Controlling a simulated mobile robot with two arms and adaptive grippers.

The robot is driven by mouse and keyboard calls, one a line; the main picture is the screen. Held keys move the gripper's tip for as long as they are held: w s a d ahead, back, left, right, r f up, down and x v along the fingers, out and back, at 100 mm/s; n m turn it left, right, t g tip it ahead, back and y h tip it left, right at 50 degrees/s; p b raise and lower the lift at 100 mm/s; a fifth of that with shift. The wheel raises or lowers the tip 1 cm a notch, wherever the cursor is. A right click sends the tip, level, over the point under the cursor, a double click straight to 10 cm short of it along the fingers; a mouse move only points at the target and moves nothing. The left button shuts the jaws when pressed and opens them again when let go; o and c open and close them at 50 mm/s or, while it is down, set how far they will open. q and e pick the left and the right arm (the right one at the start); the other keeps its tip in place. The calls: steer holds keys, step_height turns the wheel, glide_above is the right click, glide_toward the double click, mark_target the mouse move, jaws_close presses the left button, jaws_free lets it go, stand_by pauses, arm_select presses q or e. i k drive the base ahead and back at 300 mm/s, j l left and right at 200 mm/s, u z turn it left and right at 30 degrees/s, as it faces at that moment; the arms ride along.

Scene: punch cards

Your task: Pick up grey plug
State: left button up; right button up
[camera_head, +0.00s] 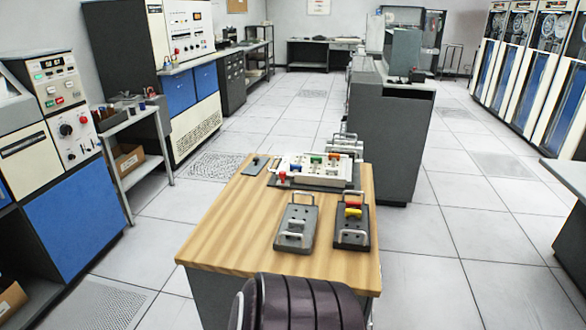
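A wooden desk (215,235) stands in the middle foreground. On it, a grey board (303,213) with metal handles has small dark marks or holes. A black board (343,241) to its right, also with handles, holds red (354,196) and yellow (353,212) plugs. Behind them, a white panel (295,162) carries several coloured plugs, among them a green one (316,159), and a red piece (282,176) is at its front left. I cannot clearly pick out a grey plug at this size. Neither of my grippers is in view.
A dark, ribbed, rounded shape (310,302) covers the desk's near edge. A small dark flat item (255,165) lies at the desk's back left. A dark cabinet (400,140) stands behind the desk. The desk's left side is bare, and open floor (450,250) lies to its right.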

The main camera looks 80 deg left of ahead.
mark_target(292, 222)
steer(key=u, duration=2.7)
